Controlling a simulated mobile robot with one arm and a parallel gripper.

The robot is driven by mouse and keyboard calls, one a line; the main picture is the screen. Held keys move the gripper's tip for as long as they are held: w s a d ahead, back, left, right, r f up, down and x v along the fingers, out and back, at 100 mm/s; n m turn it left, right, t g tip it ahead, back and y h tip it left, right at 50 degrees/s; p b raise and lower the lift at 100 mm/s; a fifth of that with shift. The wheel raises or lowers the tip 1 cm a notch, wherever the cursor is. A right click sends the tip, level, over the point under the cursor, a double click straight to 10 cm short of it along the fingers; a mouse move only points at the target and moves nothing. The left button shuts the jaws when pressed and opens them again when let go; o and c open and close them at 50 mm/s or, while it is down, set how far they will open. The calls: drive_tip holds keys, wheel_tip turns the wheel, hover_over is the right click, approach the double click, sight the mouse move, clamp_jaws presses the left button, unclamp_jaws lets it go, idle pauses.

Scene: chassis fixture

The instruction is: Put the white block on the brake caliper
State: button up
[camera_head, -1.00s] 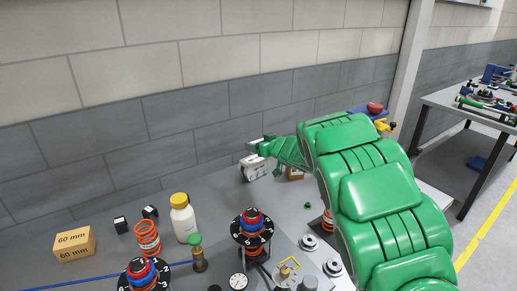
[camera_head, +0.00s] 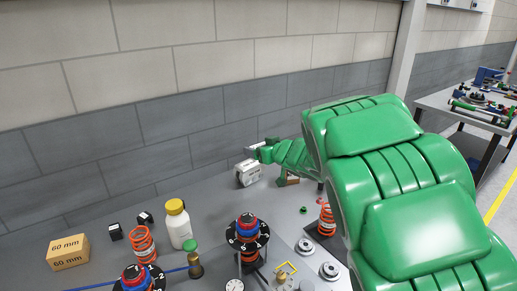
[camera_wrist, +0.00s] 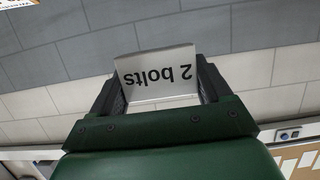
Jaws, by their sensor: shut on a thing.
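My gripper (camera_wrist: 155,92) is shut on the white block (camera_wrist: 157,72), which bears the words "2 bolts" upside down in the wrist view. The block sits between both fingers. I cannot tell whether block and caliper touch.
A white bottle with a yellow cap (camera_head: 178,226), an orange spring (camera_head: 142,243) and a "60 mm" box (camera_head: 68,252) stand to the left. A numbered dial fixture (camera_head: 247,238) stands in front. The wall (camera_head: 150,150) is close behind.

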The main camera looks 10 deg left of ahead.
drive_tip(key=shift+w+a+r+n+g+y, duration=0.3)
drive_tip(key=shift+w+r+n+y, duration=0.1)
drive_tip(key=shift+w+r+n, duration=0.1)
drive_tip(key=n+g+y, duration=0.2)
drive_tip(key=n+g, duration=0.2)
hover_over(249, 163)
drive_tip(key=s, duration=0.2)
drive_tip(key=f, duration=0.8)
drive_tip(key=shift+w+d+f, duration=0.25)
drive_tip(key=shift+d+f, duration=0.05)
drive_tip(key=shift+d, duration=0.05)
drive_tip(key=shift+w+a+f, duration=0.3)
drive_tip(key=shift+w+f, duration=0.4)
drive_tip(key=shift+f, duration=1.85)
drive_tip(key=shift+f, duration=0.1)
